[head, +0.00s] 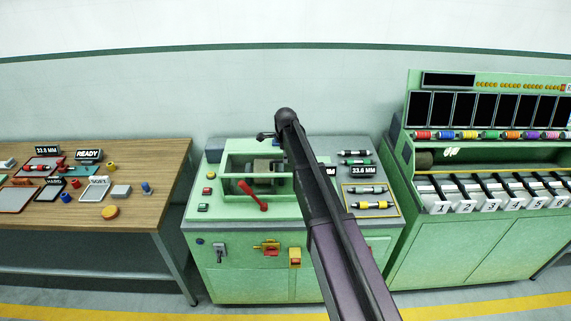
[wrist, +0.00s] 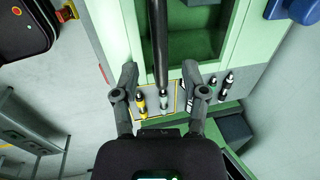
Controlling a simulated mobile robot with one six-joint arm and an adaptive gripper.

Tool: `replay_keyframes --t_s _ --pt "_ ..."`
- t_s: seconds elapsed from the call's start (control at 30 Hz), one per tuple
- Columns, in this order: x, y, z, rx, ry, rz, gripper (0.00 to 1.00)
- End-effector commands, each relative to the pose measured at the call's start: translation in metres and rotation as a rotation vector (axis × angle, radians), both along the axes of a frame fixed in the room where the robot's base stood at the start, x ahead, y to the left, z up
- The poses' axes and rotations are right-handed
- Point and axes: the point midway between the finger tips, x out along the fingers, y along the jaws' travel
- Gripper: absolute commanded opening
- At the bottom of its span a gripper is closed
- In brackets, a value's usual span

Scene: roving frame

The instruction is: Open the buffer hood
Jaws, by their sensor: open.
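The buffer hood, a green frame with an open or clear front (head: 226,166), sits low over a dark grey wheel on the green machine in the head view. A red-handled lever (head: 254,195) slants at its front. My arm crosses in front and hides the hood's right side. My gripper (wrist: 159,72) is open in the wrist view, fingers spread above the machine top. A long dark bar (wrist: 159,40) runs between the fingers in that view; I cannot tell what it belongs to or whether it is touched. No object is visibly gripped.
Pens lie in a yellow-outlined area (head: 346,201) at the machine's right. A wooden table (head: 150,160) with small parts stands left. A green bench (head: 425,249) with numbered bins stands right. Buttons and switches line the machine's front. A yellow floor line runs in front.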

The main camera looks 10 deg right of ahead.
Motion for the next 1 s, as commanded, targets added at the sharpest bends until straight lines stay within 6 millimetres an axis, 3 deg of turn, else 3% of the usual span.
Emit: replay_keyframes --t_s 0.3,0.8,0.87,1.0 --pt "0.004 0.000 -0.022 0.000 0.000 0.000 0.57" --pt "0.005 0.000 -0.025 0.000 0.000 0.000 0.57" --pt "0.005 0.000 -0.025 0.000 0.000 0.000 0.45" --pt "0.005 0.000 -0.025 0.000 0.000 0.000 0.03"
